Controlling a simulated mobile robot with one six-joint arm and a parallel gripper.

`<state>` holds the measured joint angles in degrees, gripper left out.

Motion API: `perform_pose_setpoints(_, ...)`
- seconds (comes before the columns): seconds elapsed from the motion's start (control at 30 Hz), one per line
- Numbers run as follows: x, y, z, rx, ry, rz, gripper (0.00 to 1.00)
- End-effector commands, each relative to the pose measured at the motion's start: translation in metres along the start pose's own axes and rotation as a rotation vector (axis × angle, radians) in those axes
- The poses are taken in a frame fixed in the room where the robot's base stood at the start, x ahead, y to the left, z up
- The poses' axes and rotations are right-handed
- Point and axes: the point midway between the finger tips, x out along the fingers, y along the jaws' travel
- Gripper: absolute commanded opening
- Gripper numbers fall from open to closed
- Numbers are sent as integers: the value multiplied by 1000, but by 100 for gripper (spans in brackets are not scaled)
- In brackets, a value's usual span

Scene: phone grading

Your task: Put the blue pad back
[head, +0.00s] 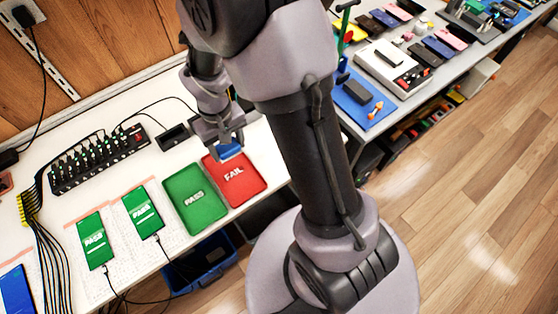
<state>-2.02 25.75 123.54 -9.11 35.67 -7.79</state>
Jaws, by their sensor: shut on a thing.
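My gripper (226,142) is shut on a small blue pad (229,151). It holds the pad over the far edge of the red FAIL tray (245,190), near the back of the white bench. The fingers hide part of the pad. I cannot tell how high the pad is above the tray.
A green PASS tray (194,199) lies left of the red tray. Two phones with green PASS screens (95,240) and a blue item (16,291) lie further left. A black multi-port hub (98,158) with cables and a small black box (173,137) stand behind.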

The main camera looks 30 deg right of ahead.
Motion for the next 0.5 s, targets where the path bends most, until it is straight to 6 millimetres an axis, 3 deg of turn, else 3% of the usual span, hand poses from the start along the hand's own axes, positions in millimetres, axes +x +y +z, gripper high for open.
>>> perform_pose_setpoints(0.3,61,-26,51,-20,-3,-1,7)
perform_pose_setpoints(0.5,83,-32,76,-22,1,-1,7)
